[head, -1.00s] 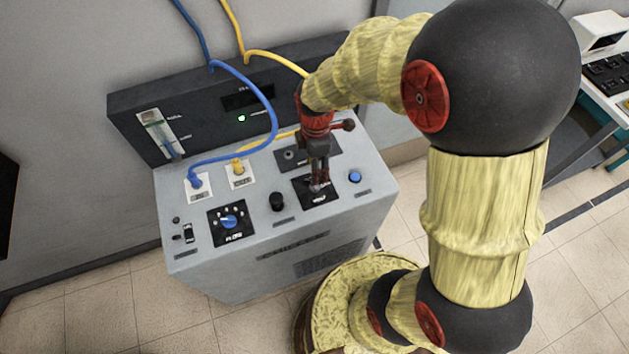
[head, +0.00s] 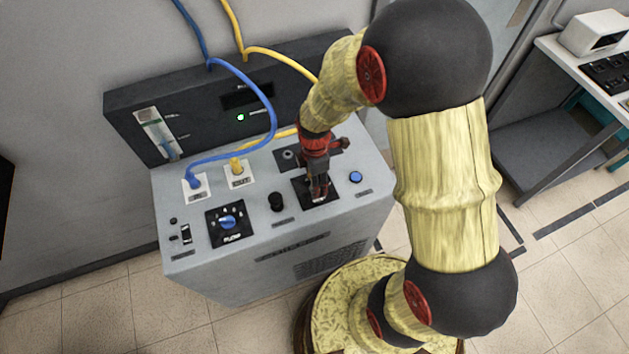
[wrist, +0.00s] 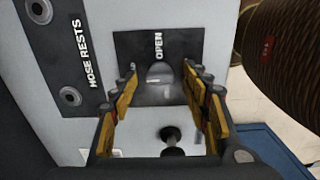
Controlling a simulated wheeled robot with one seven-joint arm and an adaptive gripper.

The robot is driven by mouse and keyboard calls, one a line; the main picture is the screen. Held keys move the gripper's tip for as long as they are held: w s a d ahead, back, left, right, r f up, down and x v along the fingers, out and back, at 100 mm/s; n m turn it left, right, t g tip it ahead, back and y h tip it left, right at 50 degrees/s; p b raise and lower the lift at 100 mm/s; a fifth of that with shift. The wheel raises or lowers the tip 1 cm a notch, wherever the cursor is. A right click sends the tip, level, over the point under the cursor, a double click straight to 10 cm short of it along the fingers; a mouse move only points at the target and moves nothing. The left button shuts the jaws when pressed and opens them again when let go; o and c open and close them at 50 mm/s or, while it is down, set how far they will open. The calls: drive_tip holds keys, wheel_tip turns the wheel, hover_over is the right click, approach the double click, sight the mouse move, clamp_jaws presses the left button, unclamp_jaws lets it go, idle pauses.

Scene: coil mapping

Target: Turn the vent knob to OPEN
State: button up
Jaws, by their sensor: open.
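The vent knob (wrist: 160,74) is a grey, rounded knob on a black plate (wrist: 128,42) lettered OPEN, in the wrist view. The OPEN lettering is beside the knob, toward the top of that view. My gripper (wrist: 162,88) is open, with one finger on each side of the knob; I cannot tell whether either touches it. In the head view my gripper (head: 319,193) points down over the black plate (head: 301,198) on the console top and hides the knob. Which way the knob is turned is not clear.
The console (head: 290,225) also carries a blue flow knob (head: 227,222), a black knob (head: 276,201) and a blue button (head: 355,177). Blue (head: 272,105) and yellow (head: 285,60) hoses arch close to my arm.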

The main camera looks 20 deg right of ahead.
drive_tip(key=shift+c, duration=0.8)
drive_tip(key=c, duration=1)
drive_tip(key=shift+m, duration=0.3)
drive_tip(key=m+p, duration=0.2)
drive_tip(key=m, duration=0.1)
drive_tip(key=shift+r+m, duration=0.1)
drive_tip(key=shift+m, duration=0.2)
drive_tip(key=m+p, duration=0.1)
drive_tip(key=m, duration=0.3)
drive_tip(key=shift+m, duration=0.3)
drive_tip(key=m+p, duration=0.1)
drive_tip(key=m, duration=0.3)
drive_tip(key=shift+m+p, duration=0.3)
drive_tip(key=shift+p, duration=0.05)
drive_tip(key=shift+m+p, duration=0.45)
drive_tip(key=shift+m, duration=1.75)
